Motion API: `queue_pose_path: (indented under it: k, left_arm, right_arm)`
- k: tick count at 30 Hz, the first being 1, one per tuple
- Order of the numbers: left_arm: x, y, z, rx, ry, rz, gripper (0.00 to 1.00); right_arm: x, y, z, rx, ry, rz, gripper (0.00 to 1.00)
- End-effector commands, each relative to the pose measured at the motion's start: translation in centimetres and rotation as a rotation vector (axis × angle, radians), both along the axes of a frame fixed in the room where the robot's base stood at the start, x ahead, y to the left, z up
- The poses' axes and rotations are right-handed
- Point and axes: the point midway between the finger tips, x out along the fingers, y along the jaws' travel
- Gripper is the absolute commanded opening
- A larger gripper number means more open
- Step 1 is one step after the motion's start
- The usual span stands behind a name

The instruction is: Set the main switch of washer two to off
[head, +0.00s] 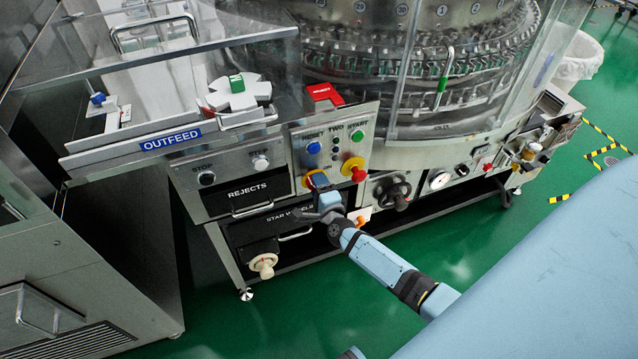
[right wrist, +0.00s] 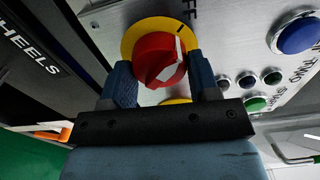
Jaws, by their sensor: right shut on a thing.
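The main switch (right wrist: 158,60) is a red knob on a round yellow plate (right wrist: 131,38), on a metal panel marked TWO. In the right wrist view its pale mark points up and right, near a black tick on the plate and lettering of which "FF" (right wrist: 188,12) shows. My right gripper (right wrist: 163,78) has its two blue fingers on either side of the knob, shut on it.
A red mushroom button on yellow (head: 354,168) sits just right of the switch. Blue (head: 313,147) and green (head: 357,136) buttons are above. Below are a STAR WHEELS drawer (head: 268,229) and a cream knob (head: 263,264). A black handwheel (head: 394,192) stands further right.

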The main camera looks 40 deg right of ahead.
Motion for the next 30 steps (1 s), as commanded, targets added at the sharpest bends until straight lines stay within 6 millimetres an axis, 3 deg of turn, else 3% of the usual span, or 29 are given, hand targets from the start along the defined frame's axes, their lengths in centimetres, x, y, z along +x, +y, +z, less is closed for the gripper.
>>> queue_pose_path:
  k: [20, 21, 24, 30]
  left_arm:
    - [0.10, 0.03, 0.25, -0.002, 0.003, 0.004, 0.43]
    - [0.10, 0.03, 0.25, -0.002, 0.003, 0.004, 0.43]
    - [0.10, 0.04, 0.25, -0.002, 0.003, 0.004, 0.43]
    - [0.11, 0.05, 0.26, -0.002, 0.003, 0.004, 0.43]
  right_arm:
    - [0.07, 0.07, 0.07, -0.063, 0.014, 0.001, 0.32]
    - [0.07, 0.08, 0.07, -0.063, 0.014, 0.001, 0.58]
    - [0.07, 0.06, 0.07, -0.063, 0.014, 0.001, 0.80]
    - [0.03, 0.03, 0.04, -0.062, 0.014, 0.000, 0.80]
